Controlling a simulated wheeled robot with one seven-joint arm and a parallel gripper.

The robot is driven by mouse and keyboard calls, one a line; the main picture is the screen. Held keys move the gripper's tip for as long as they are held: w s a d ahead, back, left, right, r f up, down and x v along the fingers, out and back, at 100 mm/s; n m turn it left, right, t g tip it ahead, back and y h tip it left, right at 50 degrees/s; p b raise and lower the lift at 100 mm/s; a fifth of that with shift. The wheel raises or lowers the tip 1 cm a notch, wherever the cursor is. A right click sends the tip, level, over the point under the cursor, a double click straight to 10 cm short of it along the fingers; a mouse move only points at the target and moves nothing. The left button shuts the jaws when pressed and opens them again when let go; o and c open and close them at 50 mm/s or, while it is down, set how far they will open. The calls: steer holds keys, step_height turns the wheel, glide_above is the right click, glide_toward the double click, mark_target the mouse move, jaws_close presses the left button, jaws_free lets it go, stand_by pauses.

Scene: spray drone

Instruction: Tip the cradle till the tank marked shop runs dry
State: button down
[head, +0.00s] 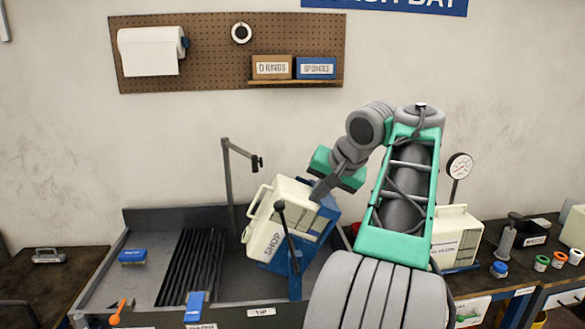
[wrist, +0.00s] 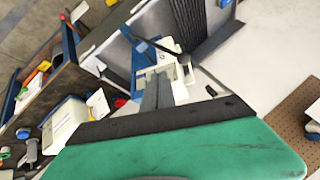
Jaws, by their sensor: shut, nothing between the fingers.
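The white tank marked SHOP (head: 264,240) sits in a blue cradle (head: 322,228) and leans left over the grey sink (head: 142,218). A dark lever with a round knob (head: 279,205) stands in front of the tank. My gripper (head: 318,197) is at the tank's upper right, its fingers together and empty. In the wrist view the shut fingers (wrist: 158,92) point at the white tank (wrist: 150,57) and the blue cradle (wrist: 142,42). Whether the fingertips touch either is unclear. No liquid stream can be made out, and the level inside the tank is hidden.
A second white tank (head: 455,235) stands to the right, partly behind my arm. A gauge (head: 460,165) rises beside it. A black ribbed mat (head: 188,265) and a blue sponge (head: 132,256) lie left of the tank.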

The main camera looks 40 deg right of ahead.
steer(key=w+f+b, duration=0.4)
steer(key=w+f, duration=0.2)
steer(key=w, duration=0.3)
steer(key=shift+f, duration=0.4)
steer(key=shift+w+a+b, duration=0.1)
steer(key=shift+a+b, duration=0.15)
steer(key=shift+b, duration=0.1)
